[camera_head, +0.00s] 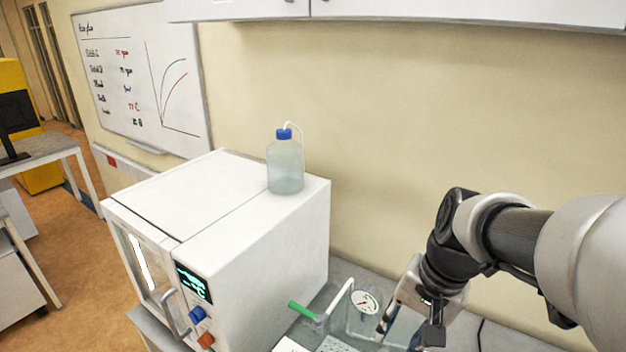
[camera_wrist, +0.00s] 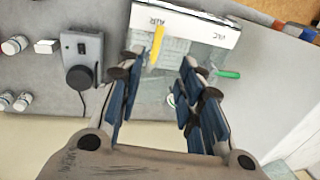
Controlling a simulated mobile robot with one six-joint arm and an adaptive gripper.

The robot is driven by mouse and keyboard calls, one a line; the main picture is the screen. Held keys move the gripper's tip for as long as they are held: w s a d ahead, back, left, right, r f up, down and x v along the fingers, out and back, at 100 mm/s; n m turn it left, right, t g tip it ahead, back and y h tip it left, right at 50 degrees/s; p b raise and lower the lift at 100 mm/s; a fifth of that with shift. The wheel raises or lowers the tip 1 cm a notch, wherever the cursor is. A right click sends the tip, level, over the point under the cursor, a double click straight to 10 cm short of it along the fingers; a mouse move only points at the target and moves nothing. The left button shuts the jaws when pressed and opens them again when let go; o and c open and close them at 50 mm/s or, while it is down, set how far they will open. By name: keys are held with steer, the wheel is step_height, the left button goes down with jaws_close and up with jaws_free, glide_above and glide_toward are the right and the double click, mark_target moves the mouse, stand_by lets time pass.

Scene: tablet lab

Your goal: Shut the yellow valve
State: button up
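The yellow valve handle (camera_wrist: 156,46) shows in the wrist view beside the "AIR" label. It points roughly up and down in the picture, across the white labelled strip's edge. A green valve handle (camera_wrist: 228,74) lies sideways near the "VAC" label and also shows in the head view (camera_head: 302,310). My gripper (camera_wrist: 160,68) is open and empty, its blue-padded fingers spread to either side below the yellow handle in the picture. I cannot tell whether it touches anything. In the head view my gripper (camera_head: 400,326) is over the bench, and the yellow handle cannot be made out.
A white oven-like box (camera_head: 255,255) with a blue-capped bottle (camera_head: 286,165) on top stands left of my arm. A round gauge (camera_head: 364,301) is near my gripper. In the wrist view, a grey device (camera_wrist: 82,50) with a black disc and several small jars (camera_wrist: 14,45) are left.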

steer(key=f, duration=0.5)
steer(key=w+a+f+b, duration=0.1)
steer(key=f, duration=0.5)
steer(key=a+f, duration=0.1)
steer(key=f, duration=0.5)
steer(key=shift+w+a+b, duration=0.15)
steer(key=shift+w+b, duration=0.2)
steer(key=shift+b, duration=0.05)
steer(key=shift+r, duration=0.1)
jaws_close()
